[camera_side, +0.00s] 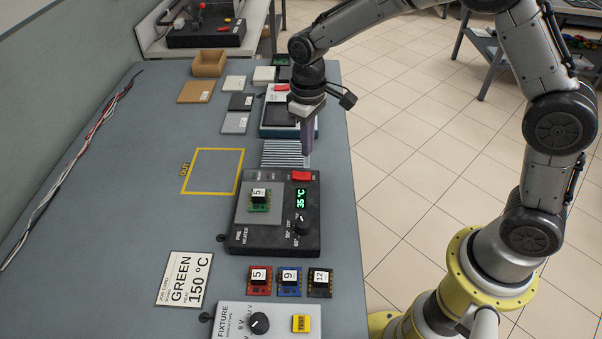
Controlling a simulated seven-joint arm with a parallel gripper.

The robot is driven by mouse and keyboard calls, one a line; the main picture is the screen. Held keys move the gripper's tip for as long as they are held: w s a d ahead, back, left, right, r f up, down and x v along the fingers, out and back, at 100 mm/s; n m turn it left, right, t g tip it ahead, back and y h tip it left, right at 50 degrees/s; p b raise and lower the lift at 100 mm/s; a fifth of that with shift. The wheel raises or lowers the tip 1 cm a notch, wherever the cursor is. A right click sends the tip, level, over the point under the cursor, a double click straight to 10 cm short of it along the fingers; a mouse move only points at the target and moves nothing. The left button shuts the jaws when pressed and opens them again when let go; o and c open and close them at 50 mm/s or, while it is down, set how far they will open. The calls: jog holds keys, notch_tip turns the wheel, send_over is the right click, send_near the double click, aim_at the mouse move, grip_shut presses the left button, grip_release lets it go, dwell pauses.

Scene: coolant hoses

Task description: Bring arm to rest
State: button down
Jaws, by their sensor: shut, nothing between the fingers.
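My gripper (307,140) is shut and empty. It points down above the back part of the grey table (130,165), over or just behind the striped pad (286,153). A black preheater (275,240) stands in front of it, with a green display reading 35 °C, a dial and a red switch. A green board (260,205) with a label "5" lies on the preheater's grey plate, apart from my gripper. The device behind my gripper is partly hidden by it.
Red (260,282), blue (290,282) and black (320,282) boards lie in front of the preheater, near a fixture (265,322). A card (186,279) reads "GREEN 150 °C". The yellow OUT square (212,171) is empty. Cables (75,160) run along the left edge.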

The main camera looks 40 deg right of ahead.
jog(key=s+d+r+m+t, duration=0.1)
jog(key=s+d+r+t, duration=0.2)
jog(key=r, duration=0.5)
jog(key=s+d+r+t, duration=0.1)
jog(key=s+d+r, duration=0.2)
jog(key=s+r, duration=0.45)
jog(key=s+d+f+m+t, duration=0.1)
jog(key=s+d+m, duration=0.1)
jog(key=s, duration=1.3)
jog(key=shift+s+f+t, duration=0.15)
jog(key=shift+s+t, duration=0.1)
jog(key=shift+t, duration=0.05)
